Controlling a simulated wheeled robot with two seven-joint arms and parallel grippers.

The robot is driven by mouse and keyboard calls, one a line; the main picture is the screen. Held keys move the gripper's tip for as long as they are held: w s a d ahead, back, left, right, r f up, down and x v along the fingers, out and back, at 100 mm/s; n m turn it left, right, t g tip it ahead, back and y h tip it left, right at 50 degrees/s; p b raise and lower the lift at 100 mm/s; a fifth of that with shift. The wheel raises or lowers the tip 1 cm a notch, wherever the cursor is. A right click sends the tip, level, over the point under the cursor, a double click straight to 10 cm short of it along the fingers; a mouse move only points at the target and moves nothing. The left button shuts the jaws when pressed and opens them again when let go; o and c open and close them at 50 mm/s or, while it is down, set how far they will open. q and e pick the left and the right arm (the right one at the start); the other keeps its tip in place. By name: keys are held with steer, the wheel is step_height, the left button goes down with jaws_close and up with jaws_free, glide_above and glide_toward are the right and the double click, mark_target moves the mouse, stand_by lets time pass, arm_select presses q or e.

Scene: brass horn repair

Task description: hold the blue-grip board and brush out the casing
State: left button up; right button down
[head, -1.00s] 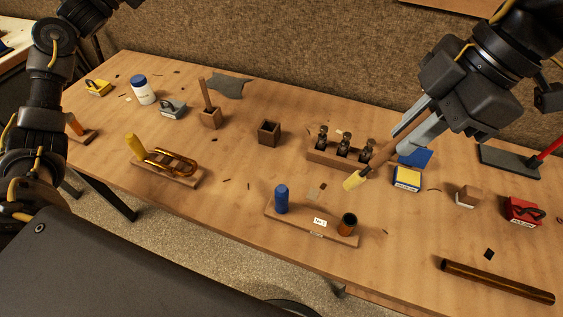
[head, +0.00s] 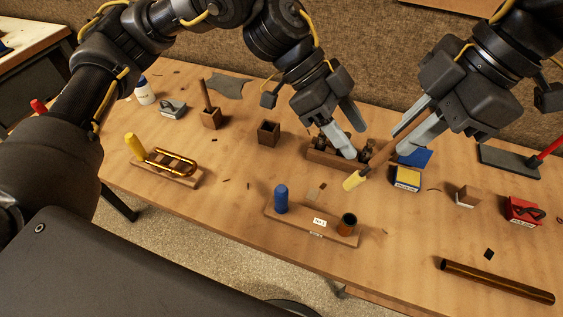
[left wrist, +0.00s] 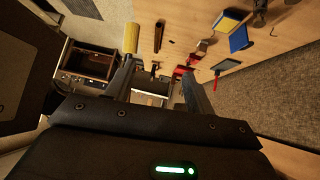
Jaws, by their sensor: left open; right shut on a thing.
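The blue-grip board is a wooden base (head: 300,224) on the table, with an upright blue grip (head: 281,199) at its left end. A short brass casing (head: 348,223) with a dark open top stands at its right end, beside a small white label. My right gripper (head: 402,142) is shut on the brush (head: 354,180), whose wooden handle slants down to a pale yellow head above and behind the board, apart from the casing. My left gripper (head: 352,132) is open and empty, above the valve block behind the board. Its spread fingers show in the left wrist view (left wrist: 157,72).
The valve block (head: 318,158) is partly hidden by my left gripper. A yellow-topped box (head: 407,178), a red box (head: 523,209) and a brass tube (head: 495,281) lie to the right. The yellow-grip board (head: 168,176) is at left. Table left of the blue grip is mostly clear.

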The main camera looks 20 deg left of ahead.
arm_select(q)
steer(key=s+a+f+n+y, duration=0.3)
steer(key=s+f+y, duration=0.1)
steer(key=f+y, duration=0.15)
arm_select(e)
steer(key=shift+d, duration=0.1)
arm_select(q)
steer(key=n+t+y, duration=0.2)
steer(key=n+y, duration=0.1)
steer(key=y, duration=0.1)
glide_toward(281, 197)
steer(key=shift+w+a+f+h, duration=0.15)
steer(key=shift+w+a+f, duration=0.1)
steer(key=shift+w, duration=0.2)
steer(key=shift+w+a+f+h, duration=0.1)
steer(key=shift+w+a+f, duration=0.1)
steer(key=shift+w, duration=0.25)
step_height(281, 197, down, 12)
steer(key=shift+r, duration=0.1)
steer(key=shift+c, duration=0.3)
jaws_close()
